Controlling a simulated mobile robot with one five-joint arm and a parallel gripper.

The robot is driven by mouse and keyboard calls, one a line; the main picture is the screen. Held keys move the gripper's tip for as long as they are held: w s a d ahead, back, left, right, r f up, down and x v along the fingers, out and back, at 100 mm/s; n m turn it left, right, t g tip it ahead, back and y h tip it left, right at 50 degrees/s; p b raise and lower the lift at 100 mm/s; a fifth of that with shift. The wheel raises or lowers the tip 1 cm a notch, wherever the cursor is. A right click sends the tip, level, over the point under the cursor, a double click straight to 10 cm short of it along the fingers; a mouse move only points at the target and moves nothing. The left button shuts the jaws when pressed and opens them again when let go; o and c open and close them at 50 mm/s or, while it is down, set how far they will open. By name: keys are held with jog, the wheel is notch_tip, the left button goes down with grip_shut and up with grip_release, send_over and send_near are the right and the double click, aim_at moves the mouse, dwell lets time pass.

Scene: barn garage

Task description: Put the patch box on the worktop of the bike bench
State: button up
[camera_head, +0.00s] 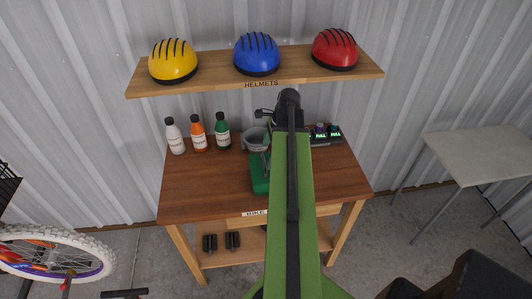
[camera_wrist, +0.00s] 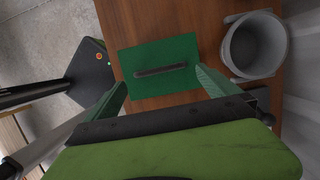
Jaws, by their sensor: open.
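The patch box, a flat green box (camera_head: 260,181) with a dark handle strip across its top, is on the brown worktop of the bike bench (camera_head: 200,190), partly hidden by my arm in the head view. In the wrist view the green box (camera_wrist: 150,52) lies on the wood below my gripper (camera_wrist: 161,79). My gripper is open, with one green finger toward each side of the box. Nothing shows held between the fingers. I cannot tell whether the fingers touch the box.
A grey cup (camera_head: 254,139) stands just behind the box; it also shows in the wrist view (camera_wrist: 232,66). Three bottles (camera_head: 198,134) stand at the back left. A charger (camera_head: 327,141) is at the back right. A helmet shelf (camera_head: 210,84) overhangs. The worktop's front left is clear.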

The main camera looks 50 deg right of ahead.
jog(key=p+v, duration=0.5)
jog(key=v, duration=0.2)
jog(key=shift+r, duration=0.2)
jog(key=w+a+n+g, duration=0.1)
jog(key=w+a+n, duration=0.35)
jog(key=a, duration=0.35)
jog(key=w+a+n+h, duration=0.1)
jog(key=w+a+n, duration=0.2)
jog(key=a+n, duration=0.35)
jog(key=w+a+n+g, duration=0.1)
jog(key=w+a+n, duration=0.25)
jog(key=a, duration=0.55)
jog(key=w+a+n+h, duration=0.1)
jog(key=a+n, duration=1)
jog(key=a, duration=0.9)
jog(key=shift+w+f+n, duration=0.25)
jog(key=shift+f+n, duration=0.1)
jog(key=shift+f, duration=0.1)
